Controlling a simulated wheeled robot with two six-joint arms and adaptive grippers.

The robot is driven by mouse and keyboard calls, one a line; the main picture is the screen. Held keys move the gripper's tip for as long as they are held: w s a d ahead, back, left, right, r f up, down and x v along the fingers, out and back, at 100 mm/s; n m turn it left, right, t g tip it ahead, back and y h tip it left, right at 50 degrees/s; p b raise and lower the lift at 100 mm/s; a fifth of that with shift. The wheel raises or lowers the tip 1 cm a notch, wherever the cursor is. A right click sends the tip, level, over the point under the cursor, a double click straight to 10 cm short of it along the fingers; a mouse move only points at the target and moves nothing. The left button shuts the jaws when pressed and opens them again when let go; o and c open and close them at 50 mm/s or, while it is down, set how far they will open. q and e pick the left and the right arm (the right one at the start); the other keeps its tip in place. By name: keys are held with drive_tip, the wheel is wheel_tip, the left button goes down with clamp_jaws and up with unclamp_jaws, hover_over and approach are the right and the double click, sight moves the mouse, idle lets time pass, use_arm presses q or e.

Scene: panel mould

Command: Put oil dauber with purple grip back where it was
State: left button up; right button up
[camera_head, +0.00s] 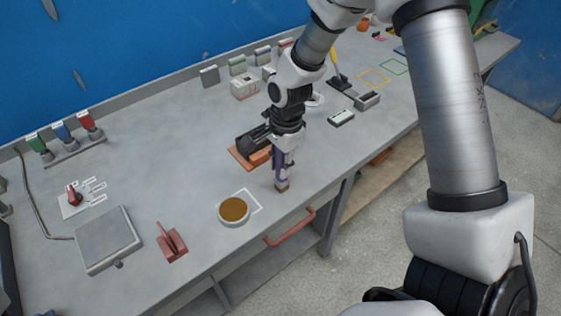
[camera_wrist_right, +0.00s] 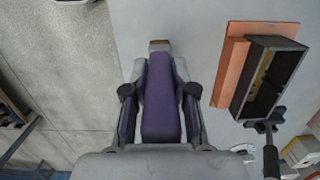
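My right gripper (camera_head: 285,165) is shut on the oil dauber, pointing down near the front edge of the bench. The dauber's purple grip (camera_wrist_right: 160,105) lies between the fingers in the right wrist view, and its small brown tip (camera_head: 282,186) sticks out below them. I cannot tell whether the tip touches the bench. A round dish (camera_head: 234,211) with a brown-gold surface stands left of the dauber, on a white outlined square. A dark open box on an orange base (camera_head: 240,158) stands behind the gripper, partly hidden by it; it also shows in the right wrist view (camera_wrist_right: 270,75). My left gripper is not in view.
A grey square plate (camera_head: 107,240) and a red-brown stand (camera_head: 171,242) are at the left front. A red handle (camera_head: 290,228) juts from the bench front. Small blocks and a light box (camera_head: 244,87) stand behind. Bare bench (camera_head: 165,150) lies at centre left.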

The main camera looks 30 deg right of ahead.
drive_tip(key=o, duration=0.4)
drive_tip(key=shift+d, duration=0.1)
drive_tip(key=r, duration=0.8)
drive_tip(key=d+r+b, duration=0.1)
drive_tip(key=r, duration=0.3)
drive_tip(key=shift+w+d+r, duration=0.1)
drive_tip(key=shift+r, duration=0.1)
